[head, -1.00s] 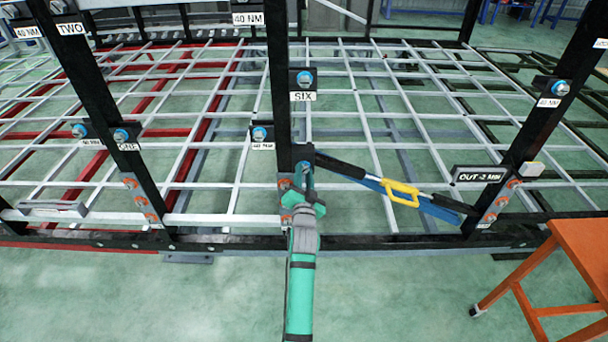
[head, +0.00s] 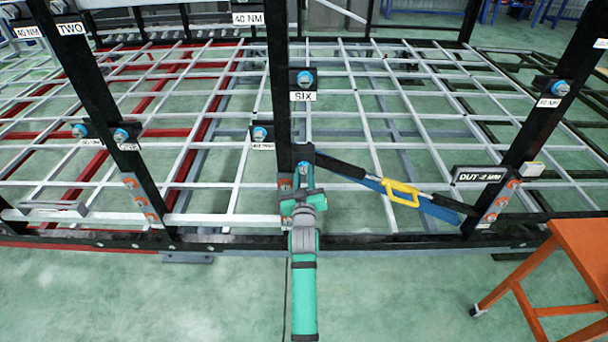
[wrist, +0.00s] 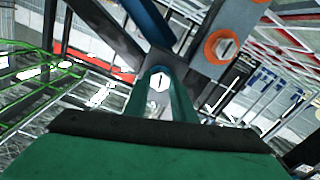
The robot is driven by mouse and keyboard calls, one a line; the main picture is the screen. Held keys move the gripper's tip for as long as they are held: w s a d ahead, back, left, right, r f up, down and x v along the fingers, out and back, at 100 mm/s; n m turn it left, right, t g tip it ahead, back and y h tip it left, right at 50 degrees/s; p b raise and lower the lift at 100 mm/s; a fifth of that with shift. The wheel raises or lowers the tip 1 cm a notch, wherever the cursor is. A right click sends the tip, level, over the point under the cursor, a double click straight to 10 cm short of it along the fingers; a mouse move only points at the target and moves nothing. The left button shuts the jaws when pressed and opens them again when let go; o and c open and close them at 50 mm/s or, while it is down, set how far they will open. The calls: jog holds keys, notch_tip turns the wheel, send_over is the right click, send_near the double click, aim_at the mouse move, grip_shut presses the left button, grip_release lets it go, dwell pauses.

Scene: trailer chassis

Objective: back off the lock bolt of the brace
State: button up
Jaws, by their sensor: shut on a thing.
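The brace (head: 345,168) runs from the middle post down to the right post, with a yellow turnbuckle body (head: 402,193) along it and a blue bar behind. Its lock bolt (wrist: 159,80) has a pale hex head marked with a line and shows between my fingertips in the wrist view. My gripper (head: 303,172) is at the brace's left end by the middle post, its jaws shut on the bolt head. In the head view my gripper mostly hides the bolt.
Orange-ringed bolts (wrist: 218,47) sit on the post close beside my gripper. A sign reading "OUT -2 MM" (head: 480,175) is near the right post (head: 540,120). An orange stool (head: 575,265) stands at the lower right. The green floor in front is clear.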

jog(key=n, duration=0.6)
jog(key=shift+n, duration=0.3)
dwell(0.4)
jog(key=o, duration=1.1)
jog(key=shift+w, duration=0.1)
jog(key=shift+c, duration=0.2)
jog(key=s, duration=1.1)
